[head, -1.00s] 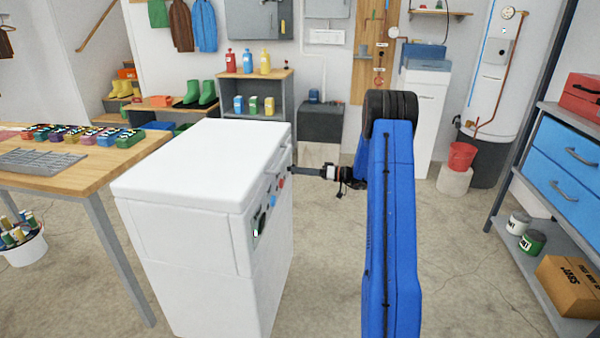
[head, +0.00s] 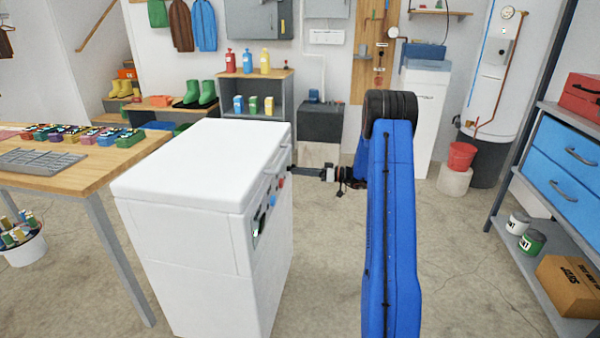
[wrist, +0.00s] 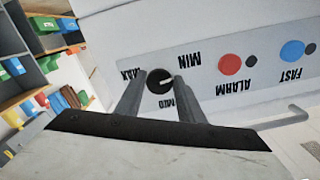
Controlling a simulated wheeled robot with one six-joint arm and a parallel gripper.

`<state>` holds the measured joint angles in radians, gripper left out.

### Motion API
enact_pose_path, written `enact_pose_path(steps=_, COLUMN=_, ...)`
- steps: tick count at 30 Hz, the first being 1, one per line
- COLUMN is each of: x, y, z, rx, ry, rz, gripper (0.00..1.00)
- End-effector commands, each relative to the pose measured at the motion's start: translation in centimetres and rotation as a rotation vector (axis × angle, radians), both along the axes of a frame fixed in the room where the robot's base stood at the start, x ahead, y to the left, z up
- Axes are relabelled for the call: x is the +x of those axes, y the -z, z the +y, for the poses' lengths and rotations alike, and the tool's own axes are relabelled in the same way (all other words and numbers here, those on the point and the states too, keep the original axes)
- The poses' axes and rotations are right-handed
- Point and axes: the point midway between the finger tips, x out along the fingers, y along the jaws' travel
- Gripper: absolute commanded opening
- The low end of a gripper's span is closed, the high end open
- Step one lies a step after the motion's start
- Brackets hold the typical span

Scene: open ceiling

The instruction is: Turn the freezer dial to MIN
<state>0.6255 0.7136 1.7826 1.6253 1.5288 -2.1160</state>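The freezer (head: 190,165) is a white chest with a control panel on its right side. In the wrist view its dial (wrist: 159,82) is a black knob with a short white mark, among upside-down labels MAX, MIN (wrist: 188,58) and MID. The mark points right and slightly up in the picture, toward the side between MIN and MID. My gripper (wrist: 160,77) has one finger on each side of the dial, close against it. In the head view my gripper (head: 294,170) reaches the panel from the right, and the dial is hidden.
A red ALARM button (wrist: 230,64) and a blue FAST button (wrist: 292,51) sit beside the dial. The freezer's handle (head: 276,158) is just above the panel. A wooden worktable (head: 95,178) stands left.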

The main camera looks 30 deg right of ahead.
Motion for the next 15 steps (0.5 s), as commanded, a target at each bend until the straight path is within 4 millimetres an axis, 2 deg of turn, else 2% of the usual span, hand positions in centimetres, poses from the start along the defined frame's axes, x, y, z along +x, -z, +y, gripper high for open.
enact_pose_path(steps=1, x=-0.08, y=0.16, z=-0.04, rx=0.001, ry=0.001, rz=0.003, gripper=0.46)
enact_pose_path(steps=2, x=-0.07, y=0.15, z=-0.04, rx=0.001, ry=0.001, rz=0.003, gripper=0.52)
enact_pose_path(steps=11, x=-0.06, y=0.03, z=-0.08, rx=0.000, ry=0.001, rz=0.001, gripper=0.52)
enact_pose_path(steps=15, x=-0.60, y=0.00, z=-0.84, rx=0.001, ry=0.002, rz=0.001, gripper=0.52)
